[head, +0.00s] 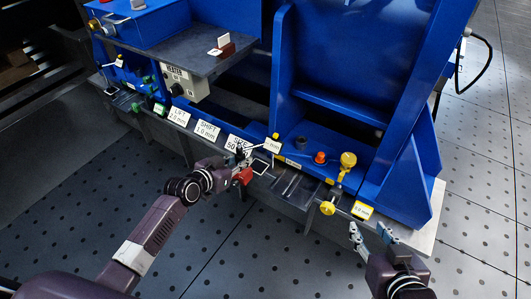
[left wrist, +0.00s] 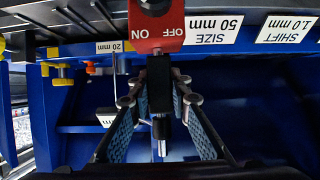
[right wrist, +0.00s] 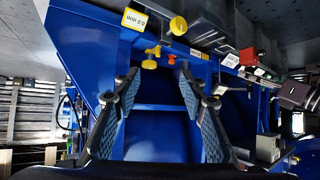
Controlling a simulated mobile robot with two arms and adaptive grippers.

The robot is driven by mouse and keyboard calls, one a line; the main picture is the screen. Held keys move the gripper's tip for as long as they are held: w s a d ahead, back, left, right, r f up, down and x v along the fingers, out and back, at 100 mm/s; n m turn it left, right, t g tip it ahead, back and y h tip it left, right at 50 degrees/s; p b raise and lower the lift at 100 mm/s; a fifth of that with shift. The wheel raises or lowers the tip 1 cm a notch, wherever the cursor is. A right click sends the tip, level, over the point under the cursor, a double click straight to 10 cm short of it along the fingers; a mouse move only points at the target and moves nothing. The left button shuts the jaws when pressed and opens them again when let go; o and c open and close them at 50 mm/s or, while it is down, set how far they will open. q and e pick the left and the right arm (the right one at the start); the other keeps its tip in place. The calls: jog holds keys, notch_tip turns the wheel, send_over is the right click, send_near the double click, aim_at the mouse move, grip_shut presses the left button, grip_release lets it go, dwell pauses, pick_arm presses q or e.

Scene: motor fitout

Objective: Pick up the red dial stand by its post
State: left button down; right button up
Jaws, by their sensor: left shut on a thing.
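The red dial stand shows in the left wrist view as a red block (left wrist: 157,30) marked ON and OFF with a black round knob. A dark post (left wrist: 159,75) stands out from it between the fingers of my left gripper (left wrist: 155,90), which is shut on it. In the head view the red block (head: 243,176) sits at my left gripper (head: 232,172), by the front edge of the bench. I cannot tell whether it touches the bench. My right gripper (head: 372,238) is open and empty off the bench's front right; its fingers also show apart in the right wrist view (right wrist: 162,85).
The blue frame (head: 365,60) stands on the grey bench, with yellow knobs (head: 348,160) and an orange-red knob (head: 320,157) at its foot. Label cards (head: 207,130) line the front edge. A heater box (head: 185,83) is at the left. The floor in front is clear.

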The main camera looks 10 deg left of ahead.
aim_at(237, 157)
pick_arm(q)
jog(key=shift+s+a+r+p, duration=0.15)
jog(key=shift+r+p, duration=0.2)
jog(key=shift+r, duration=0.25)
jog(key=shift+s+r+p, duration=0.25)
jog(key=shift+p, duration=0.1)
jog(key=shift+s+a+r+p, duration=0.15)
jog(key=shift+s+r+p, duration=0.25)
jog(key=shift+p, duration=0.1)
jog(key=shift+s+a+r+p, duration=0.15)
jog(key=shift+s+r+p, duration=0.2)
jog(key=shift+p, duration=0.15)
pick_arm(e)
jog(key=s+d+f+g+h, duration=0.1)
jog(key=s+d+f+g, duration=0.1)
jog(key=s, duration=0.5)
jog(key=s+d+f+g+h, duration=0.1)
jog(key=s+d+f+g, duration=0.1)
jog(key=s+f+g, duration=0.3)
jog(key=shift+s+d+g, duration=0.3)
jog(key=shift+s+d, duration=0.05)
jog(key=shift+s, duration=0.9)
pick_arm(q)
jog(key=shift+r, duration=0.1)
